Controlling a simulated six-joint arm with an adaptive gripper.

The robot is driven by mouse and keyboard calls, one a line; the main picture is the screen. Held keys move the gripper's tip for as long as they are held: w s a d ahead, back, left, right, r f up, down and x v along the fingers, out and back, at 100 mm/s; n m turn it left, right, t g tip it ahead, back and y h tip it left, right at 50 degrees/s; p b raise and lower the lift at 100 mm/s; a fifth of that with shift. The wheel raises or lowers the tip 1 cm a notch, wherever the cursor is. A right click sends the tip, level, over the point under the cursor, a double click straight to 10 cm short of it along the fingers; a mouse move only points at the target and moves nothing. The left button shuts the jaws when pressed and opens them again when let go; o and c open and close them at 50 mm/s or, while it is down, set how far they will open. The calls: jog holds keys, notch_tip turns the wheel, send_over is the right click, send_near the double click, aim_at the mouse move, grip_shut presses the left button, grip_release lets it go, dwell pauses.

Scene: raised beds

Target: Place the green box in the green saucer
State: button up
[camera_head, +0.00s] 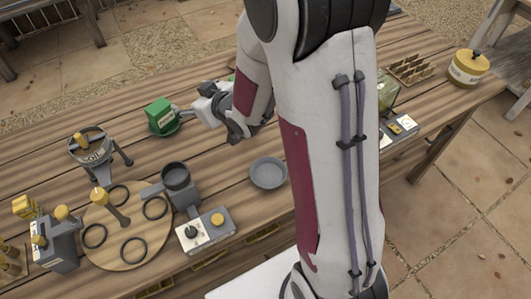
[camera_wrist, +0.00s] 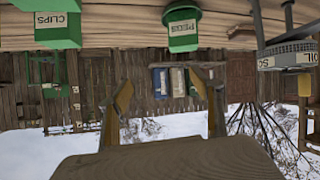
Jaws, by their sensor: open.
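In the wrist view a green box labelled CLIPS (camera_wrist: 58,28) is at the upper left, and a separate green labelled container (camera_wrist: 184,30) is at upper centre. A green patch (camera_head: 231,78) shows behind the arm, mostly hidden.
A pot on a stand (camera_head: 90,150) is left of my gripper. A round wooden board (camera_head: 125,225) with a peg and rings, a grey cup (camera_head: 176,176) and a switch box (camera_head: 207,232) fill the near left. A yellow canister (camera_head: 468,68) stands far right.

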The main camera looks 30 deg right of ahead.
jog(key=s+d+r+m+g+h, duration=0.1)
jog(key=s+d+r+h, duration=0.1)
jog(key=s+d+r, duration=0.3)
jog(key=s+a+r+m+g, duration=0.1)
jog(key=s+r+g, duration=0.1)
jog(key=s, duration=1.2)
jog(key=s+a+r+m+g, duration=0.1)
jog(key=s+r, duration=0.4)
jog(key=s, duration=0.9)
jog(key=shift+r+m+g+h, duration=0.25)
jog(key=shift+m+g+h, duration=0.25)
jog(key=shift+g, duration=0.7)
